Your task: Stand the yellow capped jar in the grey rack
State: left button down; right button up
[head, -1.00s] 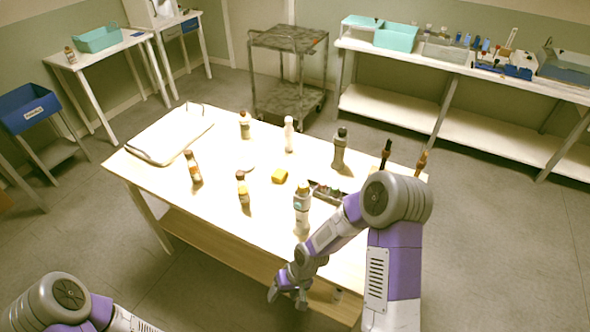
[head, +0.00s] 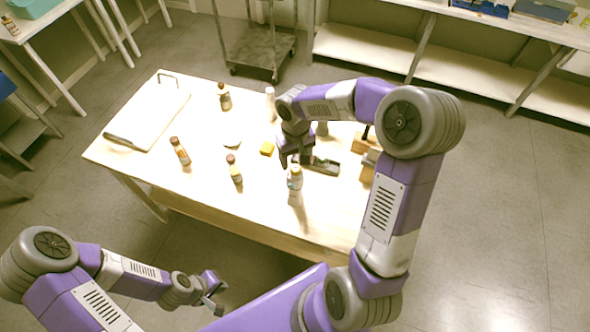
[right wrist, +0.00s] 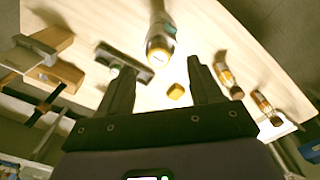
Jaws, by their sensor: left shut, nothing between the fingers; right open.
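The yellow capped jar (head: 295,183), a pale bottle with a yellowish top, stands upright near the table's front edge. It also shows at the top of the right wrist view (right wrist: 161,38). The grey rack (head: 322,167), low and dark, lies on the table to the right of my right gripper; it also shows in the right wrist view (right wrist: 124,62). My right gripper (head: 294,160) is open and empty, above the table behind the jar, apart from it. My left gripper (head: 213,292) is shut and empty, in front of the table.
A yellow block (head: 267,148) lies left of my right gripper. Brown bottles (head: 180,151) (head: 234,169) (head: 224,96) and a white bottle (head: 270,103) stand around. A white board (head: 148,117) lies at the left. Wooden blocks (right wrist: 55,72) are at the table's right.

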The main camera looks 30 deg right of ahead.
aim_at(296, 167)
jog(key=f, duration=0.4)
jog(key=shift+w+d+f, duration=0.15)
jog(key=shift+w, duration=0.1)
grip_shut()
